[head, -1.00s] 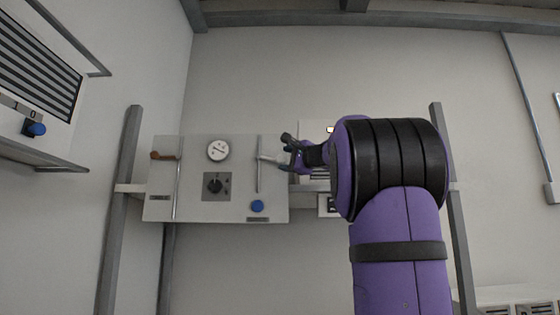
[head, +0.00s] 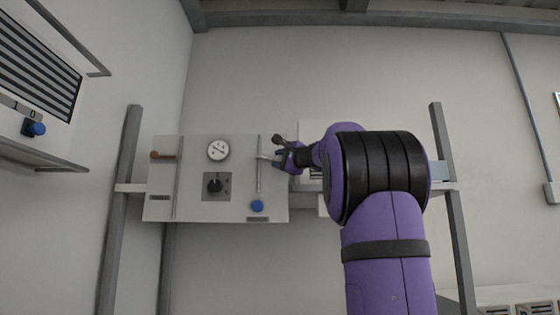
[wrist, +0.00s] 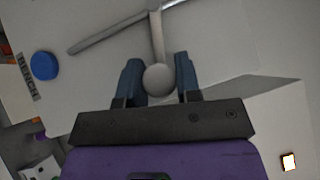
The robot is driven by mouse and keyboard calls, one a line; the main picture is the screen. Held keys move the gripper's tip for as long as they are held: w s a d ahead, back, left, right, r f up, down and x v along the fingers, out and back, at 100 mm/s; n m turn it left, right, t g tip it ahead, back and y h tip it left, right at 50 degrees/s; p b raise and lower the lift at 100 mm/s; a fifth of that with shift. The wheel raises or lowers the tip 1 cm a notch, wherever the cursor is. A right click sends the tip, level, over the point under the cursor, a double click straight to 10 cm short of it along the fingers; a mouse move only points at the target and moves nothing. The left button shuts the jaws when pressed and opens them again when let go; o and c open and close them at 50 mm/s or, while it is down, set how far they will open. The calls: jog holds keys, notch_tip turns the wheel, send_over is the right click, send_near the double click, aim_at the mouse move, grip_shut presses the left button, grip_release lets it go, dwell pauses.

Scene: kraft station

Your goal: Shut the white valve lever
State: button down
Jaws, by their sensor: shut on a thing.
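The white valve lever (head: 264,157) sticks out to the right from a thin vertical pipe (head: 258,180) on the right part of the grey panel. In the wrist view the lever (wrist: 157,38) stands roughly crosswise to the pipe (wrist: 105,33), and its round knob (wrist: 158,79) lies between the two fingers. My gripper (head: 278,158) is at the lever's outer end in the head view. It also shows in the wrist view (wrist: 159,82), shut on the lever at its knob. The fingers partly hide the lever's end in the head view.
The panel (head: 210,209) also carries a brown lever (head: 163,156) at left, a round gauge (head: 218,150), a black knob (head: 215,186) and a blue button (head: 257,206) below the pipe. Grey posts (head: 122,200) stand at both sides. A wall unit is at far left.

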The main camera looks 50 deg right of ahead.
jog(key=shift+s+r+n+g, duration=0.1)
jog(key=shift+r+n+g, duration=0.9)
jog(key=shift+n, duration=0.1)
jog(key=c, duration=0.8)
grip_release()
jog(key=shift+c, duration=0.2)
jog(key=shift+f, duration=0.1)
jog(key=shift+s, duration=0.15)
jog(key=s, duration=1)
jog(key=shift+s+a, duration=0.25)
jog(key=shift+a, duration=0.15)
jog(key=shift+y, duration=0.3)
